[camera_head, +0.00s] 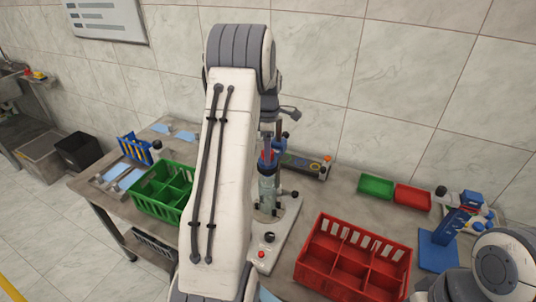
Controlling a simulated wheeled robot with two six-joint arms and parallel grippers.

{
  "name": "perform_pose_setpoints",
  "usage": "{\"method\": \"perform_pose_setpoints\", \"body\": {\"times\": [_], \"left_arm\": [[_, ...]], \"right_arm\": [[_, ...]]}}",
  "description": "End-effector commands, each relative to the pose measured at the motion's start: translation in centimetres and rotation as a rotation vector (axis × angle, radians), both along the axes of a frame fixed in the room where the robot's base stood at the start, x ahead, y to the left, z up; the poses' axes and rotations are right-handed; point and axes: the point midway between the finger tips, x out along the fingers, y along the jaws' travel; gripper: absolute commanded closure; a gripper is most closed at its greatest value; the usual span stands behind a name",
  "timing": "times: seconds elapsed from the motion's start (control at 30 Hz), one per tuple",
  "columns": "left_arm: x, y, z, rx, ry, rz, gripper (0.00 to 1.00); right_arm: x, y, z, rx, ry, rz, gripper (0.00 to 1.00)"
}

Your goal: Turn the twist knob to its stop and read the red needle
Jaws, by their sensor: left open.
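My left arm's white link fills the middle of the view. My left gripper (279,130) is just past it, partly hidden by the arm, open and pointing down above the feeder. The cap feeder (268,187) is a clear upright cylinder with a blue collar on a light grey base plate. A black knob (269,237) stands on the front of the base plate, apart from the gripper, with a red button (262,254) in front of it. I cannot make out a red needle. My right gripper is out of view; only part of my right arm shows at the lower right.
A green divided crate (150,207) stands left of the arm and a red crate (310,263) at front right. Small green (376,186) and red (412,197) trays lie behind. A dark panel (310,169) is behind the feeder, a blue stand (440,247) at right.

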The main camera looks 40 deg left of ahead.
Motion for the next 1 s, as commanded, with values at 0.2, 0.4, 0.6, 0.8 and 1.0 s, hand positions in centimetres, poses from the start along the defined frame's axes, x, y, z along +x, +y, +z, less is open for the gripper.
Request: {"method": "perform_pose_setpoints", "body": {"times": [0.2,0.4,0.6,0.8,1.0], "left_arm": [[0.0,0.0,0.0,0.0,0.0,0.0,0.4],[0.0,0.0,0.0,-0.001,0.001,0.0,1.0],[-0.1,0.0,0.3,-0.002,0.002,-0.157,1.0],[-0.1,0.0,0.3,-0.002,0.003,-0.479,1.0],[0.0,0.0,0.2,-0.002,0.001,-0.764,1.0]], "right_arm": [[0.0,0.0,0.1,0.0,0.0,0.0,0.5],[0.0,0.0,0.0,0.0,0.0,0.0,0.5],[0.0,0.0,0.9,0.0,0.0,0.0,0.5],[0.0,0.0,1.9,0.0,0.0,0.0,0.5],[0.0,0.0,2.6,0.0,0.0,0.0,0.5]]}}
